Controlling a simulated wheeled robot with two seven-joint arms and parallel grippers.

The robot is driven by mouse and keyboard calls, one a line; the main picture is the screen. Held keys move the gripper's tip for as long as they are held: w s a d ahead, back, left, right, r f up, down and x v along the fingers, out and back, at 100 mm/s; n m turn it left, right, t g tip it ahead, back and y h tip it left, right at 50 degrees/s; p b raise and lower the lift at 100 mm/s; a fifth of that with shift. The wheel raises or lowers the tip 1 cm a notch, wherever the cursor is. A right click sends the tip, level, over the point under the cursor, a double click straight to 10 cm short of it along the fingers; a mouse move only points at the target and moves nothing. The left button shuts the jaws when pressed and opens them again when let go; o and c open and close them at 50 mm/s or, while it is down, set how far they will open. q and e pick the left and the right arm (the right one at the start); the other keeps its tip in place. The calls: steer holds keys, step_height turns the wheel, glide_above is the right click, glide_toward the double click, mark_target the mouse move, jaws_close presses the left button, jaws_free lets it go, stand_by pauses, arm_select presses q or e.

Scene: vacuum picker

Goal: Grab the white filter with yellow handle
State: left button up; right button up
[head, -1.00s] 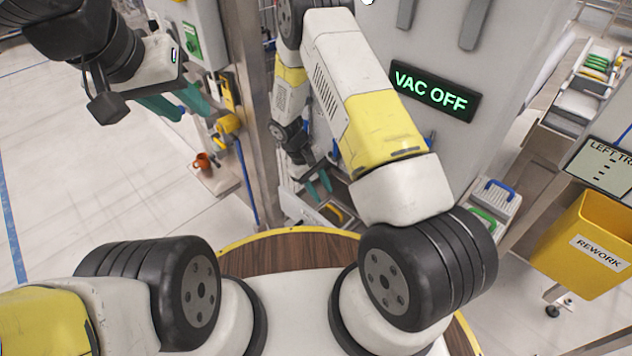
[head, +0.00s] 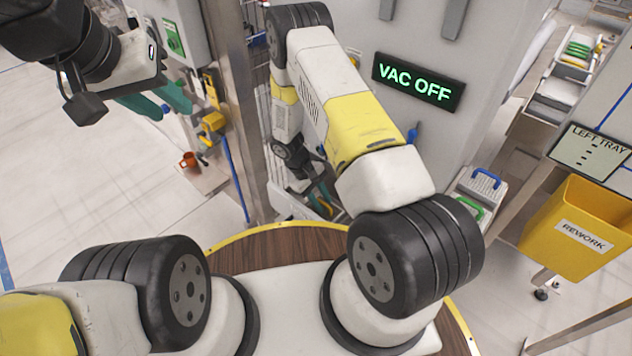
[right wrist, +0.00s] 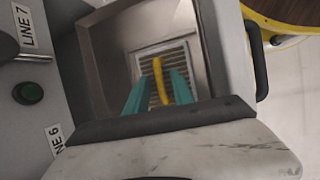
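The filter's yellow handle (right wrist: 158,70) shows in the right wrist view, upright between my fingers, over a pale slatted face (right wrist: 176,58) inside a grey-walled bay. My right gripper (right wrist: 158,85) is open, its teal fingers on either side of the handle's line; I cannot tell whether they touch it. In the head view the yellow handle (head: 320,207) is small and partly covered by my right gripper (head: 326,191).
A grey cabinet carries a lit "VAC OFF" sign (head: 418,82). White filters with blue (head: 487,179) and green (head: 468,207) handles sit to its right. A yellow REWORK bin (head: 580,229) is further right. A metal post (head: 236,90) stands left of my right arm; an orange mug (head: 188,160) is beyond.

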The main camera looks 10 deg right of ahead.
jaws_close()
stand_by(1.2)
